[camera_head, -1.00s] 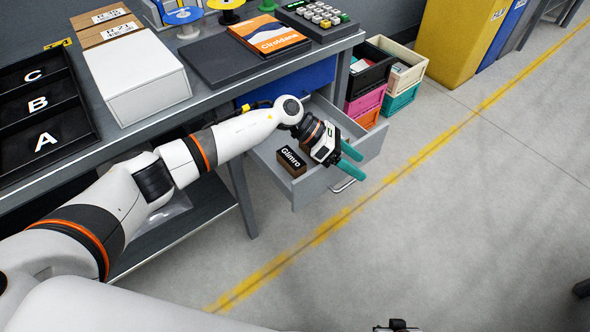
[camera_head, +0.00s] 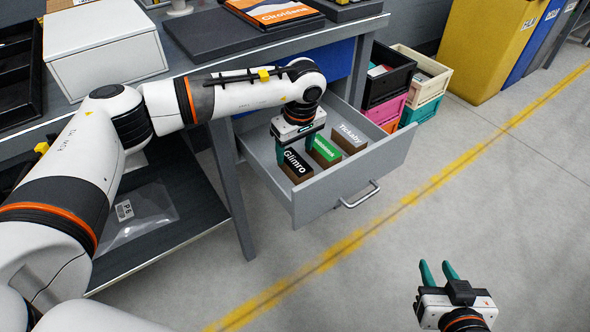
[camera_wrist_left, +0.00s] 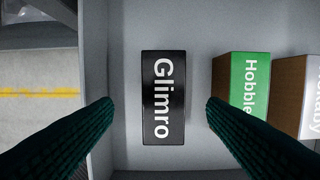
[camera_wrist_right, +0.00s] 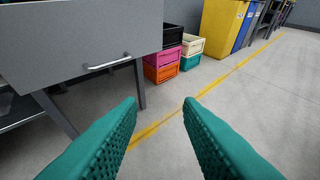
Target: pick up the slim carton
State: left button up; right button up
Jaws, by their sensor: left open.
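Three cartons stand in the open grey drawer: a black-topped one marked Glimro (camera_head: 296,168), a green-topped one (camera_head: 326,150), and a white-topped one (camera_head: 350,136). In the left wrist view the Glimro carton (camera_wrist_left: 162,98) looks narrow, with clear drawer floor on both sides. The green carton (camera_wrist_left: 243,85) and white carton (camera_wrist_left: 299,96) lie to its right. My left gripper (camera_head: 294,146) is open and points down over the Glimro carton, fingers on either side of it and apart from it. My right gripper (camera_head: 437,268) is open and empty, above the floor away from the drawer.
The drawer (camera_head: 345,186) hangs open below the workbench, its walls close around my left gripper. Stacked crates (camera_head: 388,82) stand behind it on the floor. A white box (camera_head: 104,50) is on the bench. Floor at the right is clear.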

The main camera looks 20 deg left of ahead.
aim_at(295, 161)
pick_arm(q)
jog(key=shift+w+f, duration=0.1)
jog(key=shift+f, duration=0.8)
jog(key=f+b, duration=0.1)
jog(key=f, duration=0.2)
jog(key=shift+w+a+f+b, duration=0.1)
jog(key=shift+w+f+b, duration=0.1)
jog(key=shift+f+b, duration=0.2)
jog(key=shift+f, duration=0.2)
jog(key=c, duration=1.1)
pick_arm(e)
notch_tip(295, 161, up, 7)
jog(key=w+a+t+y, duration=0.1)
jog(key=w+t, duration=0.1)
jog(key=t, duration=0.3)
jog(key=shift+w+a+f, duration=0.15)
jog(key=shift+w+a, duration=0.1)
jog(key=shift+a, duration=0.1)
